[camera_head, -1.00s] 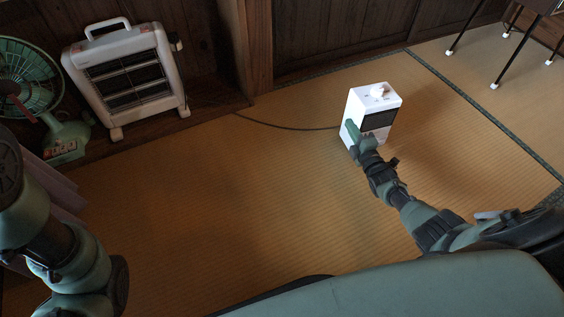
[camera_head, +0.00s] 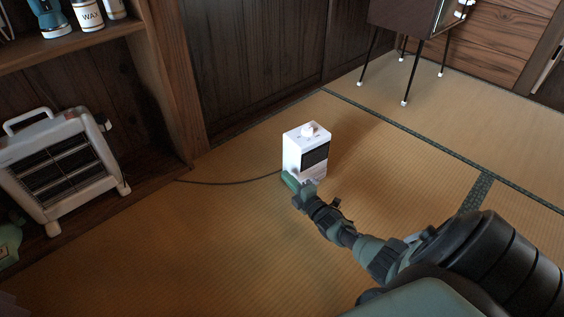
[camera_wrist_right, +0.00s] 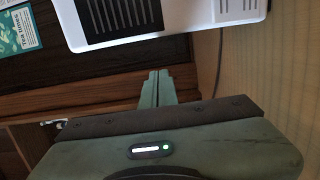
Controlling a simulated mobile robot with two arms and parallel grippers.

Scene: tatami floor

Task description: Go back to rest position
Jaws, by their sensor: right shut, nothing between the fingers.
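My right gripper (camera_head: 291,182) is low over the tatami, at the lower front left of a small white box-shaped appliance (camera_head: 291,155). The appliance stands upright and has a knob on top and a dark front panel. In the right wrist view the two green fingers of my right gripper (camera_wrist_right: 160,84) are together with nothing between them. A white body with a dark grille (camera_wrist_right: 185,38) lies beyond them there. I cannot tell whether the fingers touch the appliance. My left gripper is not in view.
A dark cord (camera_head: 225,183) runs left from the appliance across the floor. A white electric heater (camera_head: 70,193) stands in the wooden alcove at left, under a shelf (camera_head: 60,52) with cans. A thin-legged cabinet (camera_head: 405,17) stands at the back. The tatami (camera_head: 200,260) in front is open.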

